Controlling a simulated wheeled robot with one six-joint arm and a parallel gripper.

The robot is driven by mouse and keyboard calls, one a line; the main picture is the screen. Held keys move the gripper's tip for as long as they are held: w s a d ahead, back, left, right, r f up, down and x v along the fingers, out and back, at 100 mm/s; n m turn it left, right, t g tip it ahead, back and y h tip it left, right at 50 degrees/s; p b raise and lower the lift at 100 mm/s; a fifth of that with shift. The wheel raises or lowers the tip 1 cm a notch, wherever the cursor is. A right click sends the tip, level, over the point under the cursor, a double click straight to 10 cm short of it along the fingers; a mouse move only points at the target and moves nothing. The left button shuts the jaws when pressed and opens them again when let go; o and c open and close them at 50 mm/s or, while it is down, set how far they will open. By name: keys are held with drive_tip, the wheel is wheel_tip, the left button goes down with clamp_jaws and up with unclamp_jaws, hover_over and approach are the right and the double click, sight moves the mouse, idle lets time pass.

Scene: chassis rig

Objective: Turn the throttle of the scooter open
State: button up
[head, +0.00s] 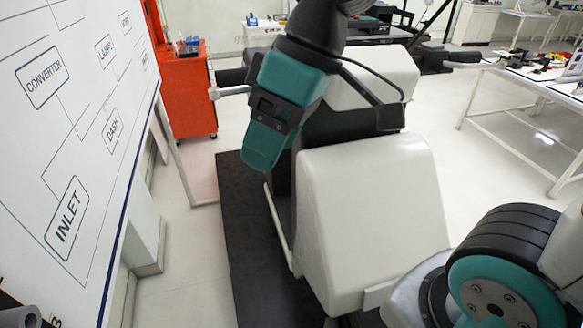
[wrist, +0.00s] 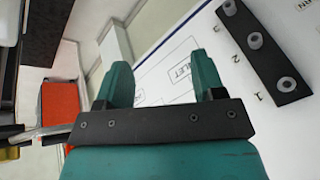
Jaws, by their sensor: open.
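The scooter (head: 375,215) has white body panels and stands on a dark mat. Its handlebar shows a black grip (head: 232,76) with a silver lever (head: 230,91) at the left, and another black grip (head: 463,57) at the right. I cannot tell from marks which one is the throttle. My teal gripper (head: 262,158) hangs in front of the handlebar, right of the left grip, pointing down, apart from both grips. In the wrist view my gripper (wrist: 160,72) is open and empty, with a silver rod (wrist: 40,135) at the lower left.
A whiteboard (head: 75,130) with labelled boxes stands close at the left. A red cabinet (head: 185,95) is behind it. A black strip (wrist: 262,50) with white rings shows in the wrist view. White tables (head: 520,85) stand at the right. The floor between is clear.

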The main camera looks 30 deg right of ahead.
drive_tip(key=shift+m, duration=0.5)
drive_tip(key=s+f, duration=0.1)
drive_tip(key=s, duration=0.1)
drive_tip(key=s+f, duration=0.1)
drive_tip(key=shift+s+d+f, duration=0.2)
drive_tip(key=shift+s+f, duration=0.15)
